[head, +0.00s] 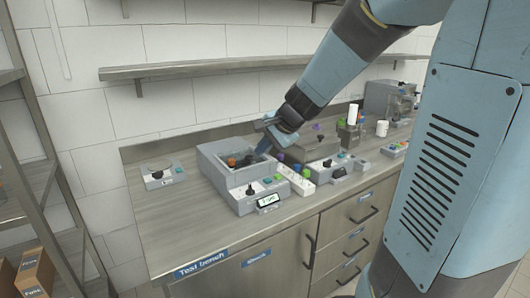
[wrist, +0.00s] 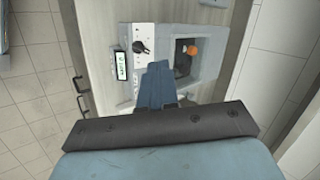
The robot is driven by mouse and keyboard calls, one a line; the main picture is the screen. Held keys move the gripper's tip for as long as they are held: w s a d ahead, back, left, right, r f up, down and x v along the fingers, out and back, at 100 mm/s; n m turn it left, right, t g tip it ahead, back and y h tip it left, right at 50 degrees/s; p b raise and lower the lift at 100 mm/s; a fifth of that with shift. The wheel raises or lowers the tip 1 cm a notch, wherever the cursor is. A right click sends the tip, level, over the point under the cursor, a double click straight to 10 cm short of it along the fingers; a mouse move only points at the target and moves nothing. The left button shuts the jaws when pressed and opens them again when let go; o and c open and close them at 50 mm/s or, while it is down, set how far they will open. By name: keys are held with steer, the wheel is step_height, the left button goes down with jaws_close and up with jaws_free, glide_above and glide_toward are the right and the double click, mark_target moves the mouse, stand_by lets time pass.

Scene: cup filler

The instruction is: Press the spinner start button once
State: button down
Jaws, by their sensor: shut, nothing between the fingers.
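A grey box machine (head: 215,168) with an open well stands on the bench, and I take it for the spinner. Its front panel carries a black knob (head: 250,190), a small green button (head: 267,181) and a lit display (head: 268,200). The wrist view shows the same knob (wrist: 141,47), the display (wrist: 122,66) and the well with an orange-capped item (wrist: 192,50). My gripper (head: 265,147) is shut and empty, pointing down above the machine. In the wrist view its fingers (wrist: 158,70) cover part of the panel beside the well, and I cannot see the button there.
A small control box (head: 162,175) sits at the left on the bench. A white rack with coloured caps (head: 296,181) and another panelled device (head: 335,170) stand close on the right. A shelf (head: 190,68) runs along the wall. Bench between left box and machine is clear.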

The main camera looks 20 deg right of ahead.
steer(key=s+d+r+n+h, duration=0.2)
steer(key=s+n, duration=0.3)
steer(key=s, duration=0.6)
steer(key=s+d+r+n+h, duration=0.2)
steer(key=s+n, duration=0.4)
steer(key=s, duration=0.5)
steer(key=shift+s+d+r+g+h, duration=0.3)
steer(key=shift+s+d+r+g, duration=0.1)
steer(key=shift+d, duration=0.45)
steer(key=shift+w+d, duration=0.1)
